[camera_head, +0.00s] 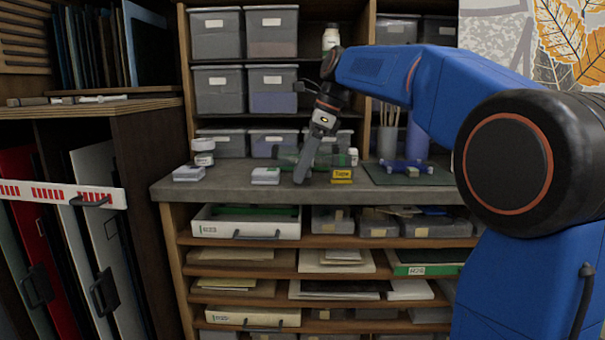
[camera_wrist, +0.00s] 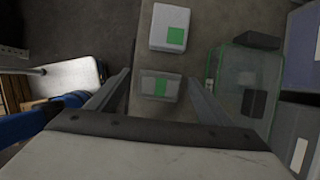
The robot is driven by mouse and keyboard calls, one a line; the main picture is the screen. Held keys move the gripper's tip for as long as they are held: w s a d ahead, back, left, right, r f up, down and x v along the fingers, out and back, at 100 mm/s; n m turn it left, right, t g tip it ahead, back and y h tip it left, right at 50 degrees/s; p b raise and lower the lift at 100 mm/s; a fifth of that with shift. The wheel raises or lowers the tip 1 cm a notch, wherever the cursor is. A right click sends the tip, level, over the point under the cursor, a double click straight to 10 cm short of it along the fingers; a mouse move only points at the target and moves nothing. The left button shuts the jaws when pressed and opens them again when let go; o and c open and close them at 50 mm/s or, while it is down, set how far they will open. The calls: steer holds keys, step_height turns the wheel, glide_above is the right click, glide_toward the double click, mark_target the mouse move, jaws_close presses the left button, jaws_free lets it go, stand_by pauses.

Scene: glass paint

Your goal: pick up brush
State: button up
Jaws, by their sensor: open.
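Several thin upright sticks (camera_head: 390,112), which look like brush handles, stand in a grey cup (camera_head: 387,145) at the back right of the counter in the head view. I cannot tell which one is the brush, and no brush shows clearly in the wrist view. My gripper (camera_head: 303,175) points down over the middle of the counter, left of the cup and apart from it. In the wrist view my gripper (camera_wrist: 157,77) has its two fingers spread, with a small box with a green label (camera_wrist: 160,86) showing between them.
A clear green box (camera_wrist: 240,72) stands right of my fingers. Grey bins (camera_head: 218,90) line the shelves behind.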

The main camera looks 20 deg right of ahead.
steer(key=c, duration=1.1)
steer(key=shift+c, duration=0.2)
step_height(320, 180, up, 10)
steer(key=shift+r, duration=0.1)
steer(key=shift+o, duration=0.6)
